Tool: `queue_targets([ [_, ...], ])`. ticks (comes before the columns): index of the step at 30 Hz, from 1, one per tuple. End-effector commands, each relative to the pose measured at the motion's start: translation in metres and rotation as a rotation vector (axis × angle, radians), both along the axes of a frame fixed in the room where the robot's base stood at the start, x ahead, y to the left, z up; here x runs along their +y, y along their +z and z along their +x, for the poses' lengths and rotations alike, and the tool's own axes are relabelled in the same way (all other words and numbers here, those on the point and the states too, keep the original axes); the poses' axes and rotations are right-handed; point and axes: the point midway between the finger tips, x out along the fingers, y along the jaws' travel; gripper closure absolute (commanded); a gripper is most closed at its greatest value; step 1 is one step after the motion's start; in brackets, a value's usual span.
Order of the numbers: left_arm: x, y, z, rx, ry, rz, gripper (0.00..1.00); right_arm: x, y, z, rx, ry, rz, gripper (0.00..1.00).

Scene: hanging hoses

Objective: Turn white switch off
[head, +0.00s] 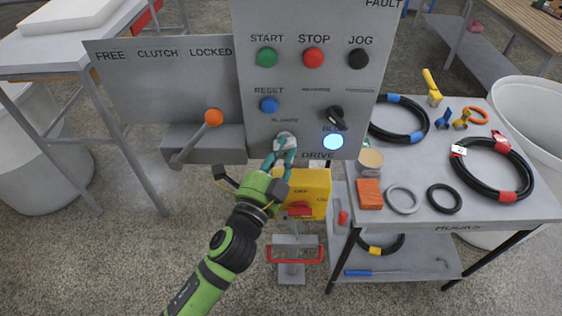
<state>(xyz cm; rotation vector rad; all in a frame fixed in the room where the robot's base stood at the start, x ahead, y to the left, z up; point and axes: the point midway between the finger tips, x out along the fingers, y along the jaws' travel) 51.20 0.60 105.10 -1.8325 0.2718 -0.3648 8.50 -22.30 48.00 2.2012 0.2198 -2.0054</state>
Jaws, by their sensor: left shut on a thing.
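The white switch (286,138) is a small pale round knob low on the grey control panel (255,90), left of a lit pale-blue lamp (333,141). My left gripper (282,151) reaches up from below, and its teal fingers are shut on the switch. The fingers hide the lower part of the switch, so I cannot tell which way it points. My right gripper is not in view.
Green, red, black and blue buttons and a black selector knob (337,117) sit close above. An orange-tipped lever (213,118) sticks out at left. A yellow box (307,190) is below. A table (480,206) with hoses stands at right.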

Motion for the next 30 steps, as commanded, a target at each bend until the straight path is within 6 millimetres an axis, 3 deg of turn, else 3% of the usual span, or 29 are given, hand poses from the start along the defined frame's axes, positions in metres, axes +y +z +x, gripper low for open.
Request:
queue_targets([
  [1,0.0,-0.008,0.0,-0.001,0.002,-0.045,1.0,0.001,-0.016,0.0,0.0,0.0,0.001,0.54],
  [12,-0.002,-0.007,0.0,0.001,0.002,-0.333,1.0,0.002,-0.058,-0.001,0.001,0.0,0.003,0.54],
  [21,-0.003,-0.004,0.0,0.001,0.002,-0.464,1.0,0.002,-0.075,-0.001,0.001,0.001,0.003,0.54],
  [30,-0.004,-0.002,0.0,0.0,0.001,-0.499,1.0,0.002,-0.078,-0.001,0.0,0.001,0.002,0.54],
])
